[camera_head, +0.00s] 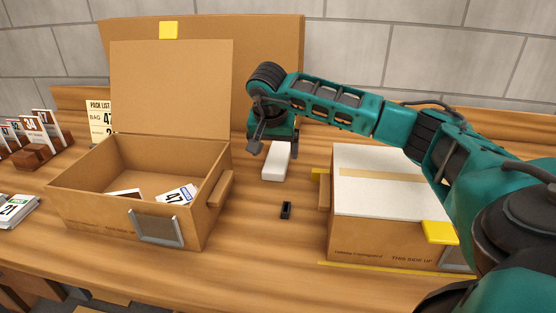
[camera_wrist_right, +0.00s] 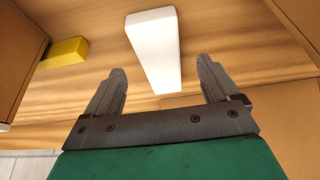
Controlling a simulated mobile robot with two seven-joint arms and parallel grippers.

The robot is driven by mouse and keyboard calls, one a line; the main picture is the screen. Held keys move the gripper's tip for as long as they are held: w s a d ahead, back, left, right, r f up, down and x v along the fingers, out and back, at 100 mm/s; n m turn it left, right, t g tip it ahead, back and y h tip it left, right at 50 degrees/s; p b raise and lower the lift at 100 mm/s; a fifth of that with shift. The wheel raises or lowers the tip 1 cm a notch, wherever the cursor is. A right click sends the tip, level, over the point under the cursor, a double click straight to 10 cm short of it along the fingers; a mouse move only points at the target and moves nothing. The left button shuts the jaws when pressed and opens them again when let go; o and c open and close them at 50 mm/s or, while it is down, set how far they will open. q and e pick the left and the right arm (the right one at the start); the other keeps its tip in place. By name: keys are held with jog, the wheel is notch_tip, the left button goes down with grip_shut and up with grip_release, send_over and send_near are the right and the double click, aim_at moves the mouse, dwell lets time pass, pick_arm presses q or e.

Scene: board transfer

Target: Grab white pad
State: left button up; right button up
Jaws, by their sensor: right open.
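The white pad (camera_head: 275,162) is a small white block lying on the wooden table between the open box and the closed box. In the right wrist view the white pad (camera_wrist_right: 155,48) lies ahead of the gap between the fingers, with its near end close to the fingertips. My right gripper (camera_head: 275,150) is above and around the far end of the pad in the head view, with its fingers spread. In the right wrist view my right gripper (camera_wrist_right: 161,80) is open with nothing between its fingers. My left gripper is in neither view.
An open cardboard box (camera_head: 95,212) with cards inside stands left. A closed box (camera_head: 375,205) with yellow tabs stands right. A small black object (camera_head: 286,210) lies between them. Card holders (camera_head: 35,145) and a card stack (camera_head: 15,212) sit far left. A tall cardboard panel (camera_head: 270,50) stands behind.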

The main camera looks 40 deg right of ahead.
aim_at(277, 159)
jog(key=x, duration=0.4)
jog(key=shift+d, duration=0.15)
jog(key=shift+c, duration=0.4)
jog(key=c, duration=1)
